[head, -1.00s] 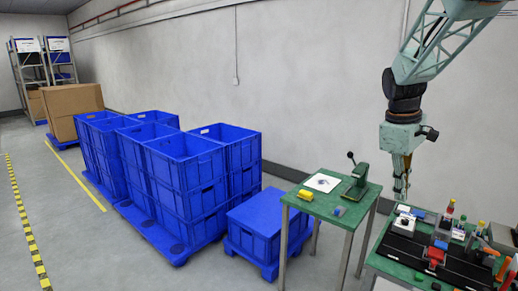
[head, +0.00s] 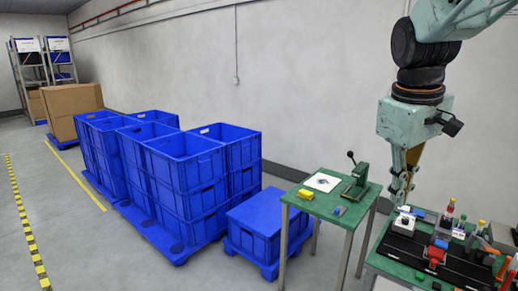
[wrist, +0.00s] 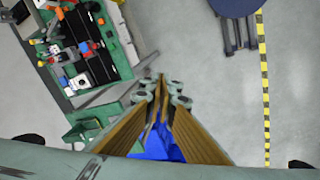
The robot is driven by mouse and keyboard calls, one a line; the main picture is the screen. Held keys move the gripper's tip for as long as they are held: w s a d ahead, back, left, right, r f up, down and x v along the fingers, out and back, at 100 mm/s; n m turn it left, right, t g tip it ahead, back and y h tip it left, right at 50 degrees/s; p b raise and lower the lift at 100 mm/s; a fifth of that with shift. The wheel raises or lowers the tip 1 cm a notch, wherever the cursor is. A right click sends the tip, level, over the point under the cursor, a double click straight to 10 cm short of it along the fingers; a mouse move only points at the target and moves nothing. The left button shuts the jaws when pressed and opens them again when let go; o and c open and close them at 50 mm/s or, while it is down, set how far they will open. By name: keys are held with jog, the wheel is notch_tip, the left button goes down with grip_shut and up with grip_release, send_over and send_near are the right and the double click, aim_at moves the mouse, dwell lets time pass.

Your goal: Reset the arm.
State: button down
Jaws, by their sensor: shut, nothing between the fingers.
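My gripper (head: 399,190) hangs pointing down at the end of my arm, at the right of the head view, by the left edge of the green workbench. In the wrist view my gripper (wrist: 160,90) shows its two fingers closed together at the tips. I see nothing held between them. In the wrist view, the bench with its parts lies to the upper left of the fingertips, and a blue surface shows below between the fingers.
The green workbench (head: 390,266) carries a black tray (head: 445,258) and several small parts. A small green table (head: 325,205) with a press (head: 356,182) stands left of it. Stacked blue crates (head: 185,185) fill the middle. The floor at the left is open.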

jog(key=s+a+m, duration=0.1)
jog(key=s+a, duration=0.2)
jog(key=s, duration=0.6)
jog(key=s+a+f+m+t+y, duration=0.1)
jog(key=s+a, duration=0.3)
jog(key=s, duration=0.5)
jog(key=s+a+f+m+t, duration=0.1)
jog(key=s+a, duration=0.3)
jog(key=s, duration=0.5)
jog(key=shift+s+a+m+y+b, duration=0.25)
jog(key=shift+s+m+y+b, duration=0.05)
jog(key=shift+m, duration=0.5)
jog(key=shift+r, duration=0.1)
jog(key=shift+d, duration=0.1)
